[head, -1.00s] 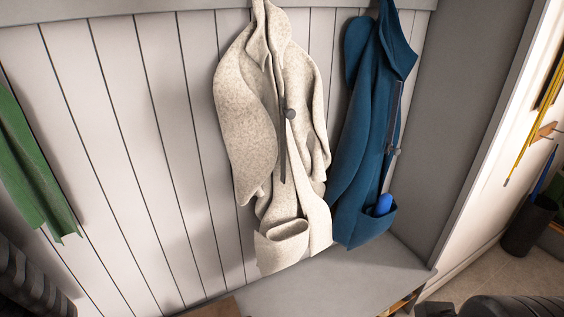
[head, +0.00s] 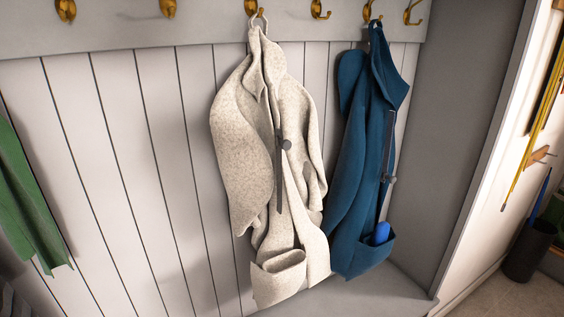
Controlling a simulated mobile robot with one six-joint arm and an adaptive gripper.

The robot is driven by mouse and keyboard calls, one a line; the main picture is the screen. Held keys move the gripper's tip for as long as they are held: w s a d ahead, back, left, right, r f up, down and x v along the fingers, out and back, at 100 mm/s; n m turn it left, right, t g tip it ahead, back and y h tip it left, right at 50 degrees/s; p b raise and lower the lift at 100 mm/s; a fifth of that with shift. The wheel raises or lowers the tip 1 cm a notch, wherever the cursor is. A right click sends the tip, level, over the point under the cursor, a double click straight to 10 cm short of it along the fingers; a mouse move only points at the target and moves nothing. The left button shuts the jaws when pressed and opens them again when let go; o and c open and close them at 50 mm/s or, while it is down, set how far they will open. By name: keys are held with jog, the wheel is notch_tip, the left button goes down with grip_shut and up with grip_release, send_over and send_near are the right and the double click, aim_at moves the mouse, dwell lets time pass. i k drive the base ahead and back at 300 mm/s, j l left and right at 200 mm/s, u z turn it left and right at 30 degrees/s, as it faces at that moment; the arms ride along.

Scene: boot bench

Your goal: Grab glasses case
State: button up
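A bright blue object (head: 381,233), which looks like the glasses case, sticks up out of the pocket (head: 365,256) of the dark blue coat (head: 355,165). Its lower part is hidden in the pocket. The coat hangs from a brass hook at the right end of the rail. My gripper is not in view.
A cream speckled coat (head: 245,150) hangs left of the blue coat, with an open pocket (head: 279,275). A green cloth (head: 30,205) hangs at far left. Brass hooks (head: 319,10) line the rail. The grey bench seat (head: 365,292) lies below. A dark bin (head: 529,252) stands at right.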

aim_at(381, 234)
jog(key=i+l+u, duration=0.45)
jog(key=i+l, duration=0.65)
